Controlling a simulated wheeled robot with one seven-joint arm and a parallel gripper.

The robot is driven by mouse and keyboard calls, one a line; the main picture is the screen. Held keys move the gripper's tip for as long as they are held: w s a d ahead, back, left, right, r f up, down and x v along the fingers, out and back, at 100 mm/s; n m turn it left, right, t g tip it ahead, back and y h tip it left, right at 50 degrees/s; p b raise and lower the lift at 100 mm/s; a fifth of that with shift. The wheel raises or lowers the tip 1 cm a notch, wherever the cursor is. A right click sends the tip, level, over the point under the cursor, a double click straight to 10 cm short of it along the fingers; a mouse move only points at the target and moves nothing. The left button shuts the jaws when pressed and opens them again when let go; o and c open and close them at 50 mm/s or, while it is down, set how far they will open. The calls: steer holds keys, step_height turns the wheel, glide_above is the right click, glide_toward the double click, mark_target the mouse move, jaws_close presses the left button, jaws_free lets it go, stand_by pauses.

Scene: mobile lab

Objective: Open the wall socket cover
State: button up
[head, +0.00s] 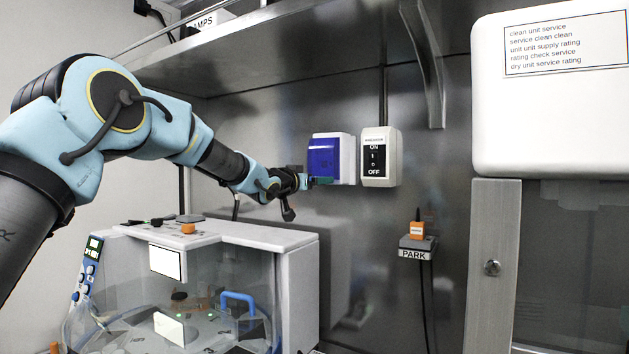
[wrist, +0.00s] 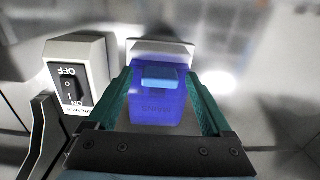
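The wall socket is a white box (head: 348,158) on the metal wall with a translucent blue cover (head: 324,157). The cover looks shut in the head view. In the wrist view, which is turned upside down, the blue cover (wrist: 160,108) fills the space between my two teal fingers and bears a lighter blue tab (wrist: 160,78). My gripper (head: 313,181) is at the cover's lower edge in the head view. In the wrist view my gripper (wrist: 158,79) is open, one finger on each side of the cover. I cannot tell whether the fingers touch it.
An ON/OFF switch box (head: 379,157) sits close to the right of the socket. A metal shelf (head: 290,45) runs above. A clear-fronted chamber (head: 265,237) stands below my arm. An orange item rests on the PARK holder (head: 416,247) at lower right.

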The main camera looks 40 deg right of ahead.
jaws_close()
stand_by(0.5)
